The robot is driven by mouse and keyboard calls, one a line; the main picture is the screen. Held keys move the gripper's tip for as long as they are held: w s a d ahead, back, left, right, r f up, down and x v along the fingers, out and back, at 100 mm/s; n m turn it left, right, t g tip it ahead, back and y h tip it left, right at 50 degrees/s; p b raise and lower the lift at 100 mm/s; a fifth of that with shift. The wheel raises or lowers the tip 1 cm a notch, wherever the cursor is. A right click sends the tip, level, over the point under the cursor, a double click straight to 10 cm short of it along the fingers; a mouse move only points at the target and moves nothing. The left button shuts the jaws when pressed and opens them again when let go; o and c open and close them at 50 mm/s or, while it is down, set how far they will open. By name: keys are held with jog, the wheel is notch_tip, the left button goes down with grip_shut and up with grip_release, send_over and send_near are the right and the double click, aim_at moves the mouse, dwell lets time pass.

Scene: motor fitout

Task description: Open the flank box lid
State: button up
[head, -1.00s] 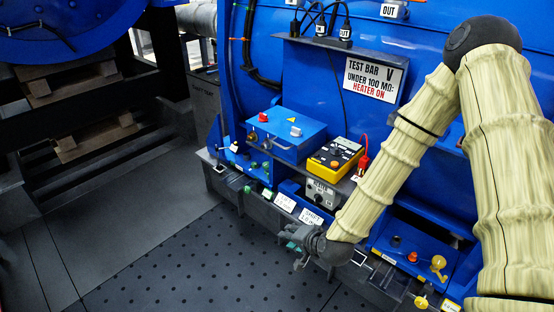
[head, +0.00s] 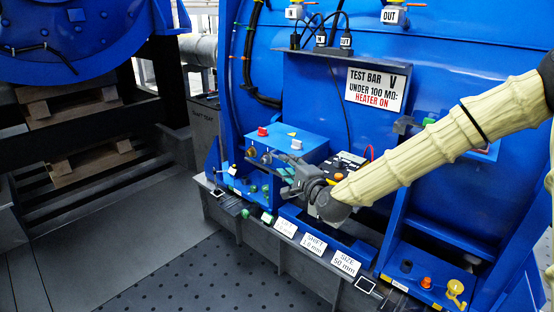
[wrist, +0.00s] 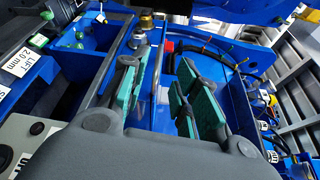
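The blue box with a flat top (head: 312,141), which I take to be the flank box, stands on the ledge by the big blue housing. Its lid looks closed. A red knob and a white knob show on top. My gripper (head: 276,168) is at the box's front side and hides part of it. In the wrist view my gripper (wrist: 163,95) is open, its green-padded fingers apart with a blue surface showing between and beyond them. A red part (wrist: 168,46) and a brass knob (wrist: 147,20) lie past the fingertips. I cannot tell whether the fingers touch the box.
A yellow and black meter (head: 347,160) stands right of the box, partly hidden by my gripper. Label cards (head: 314,243) line the front ledge. A blue tray with an orange knob (head: 426,282) is at right. The perforated floor (head: 200,275) in front is clear.

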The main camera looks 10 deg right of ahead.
aim_at(277, 157)
jog(key=x, duration=0.8)
jog(key=shift+f, duration=0.15)
grip_shut()
